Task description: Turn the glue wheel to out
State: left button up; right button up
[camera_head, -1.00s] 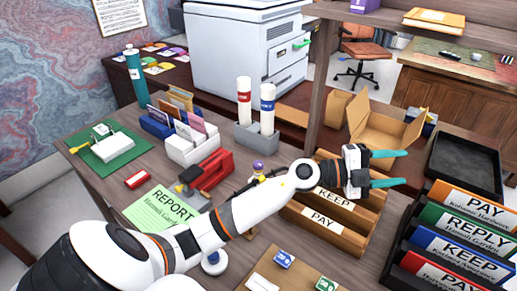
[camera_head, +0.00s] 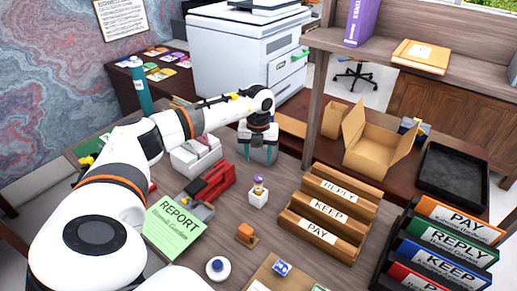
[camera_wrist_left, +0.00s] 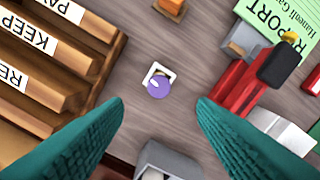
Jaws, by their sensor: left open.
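A small white block with a purple round top (camera_head: 258,190) stands on the desk; I take it for the glue with its wheel, but cannot read any mark. The left wrist view shows its purple top (camera_wrist_left: 158,88) and white square body from above, tilted in the picture. My left gripper (camera_head: 258,152) points down behind it, in front of the grey holder (camera_head: 262,156). Its teal fingers are open and empty. In the left wrist view the block lies near the middle, just beyond the gap between the fingertips (camera_wrist_left: 160,100). The fingers do not touch it. My right gripper is not in view.
A red stapler-like tool (camera_head: 210,184) lies left of the block, and a wooden slotted rack (camera_head: 318,233) stands to its right. A small orange-topped piece (camera_head: 246,232) is in front. A green report sheet (camera_head: 173,226) lies at left. Bare desk surrounds the block.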

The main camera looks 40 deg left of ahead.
aim_at(258, 177)
pick_arm(q)
notch_tip(258, 177, down, 9)
jog(key=shift+r+p, duration=0.15)
jog(key=shift+p, duration=0.45)
jog(key=c, duration=1)
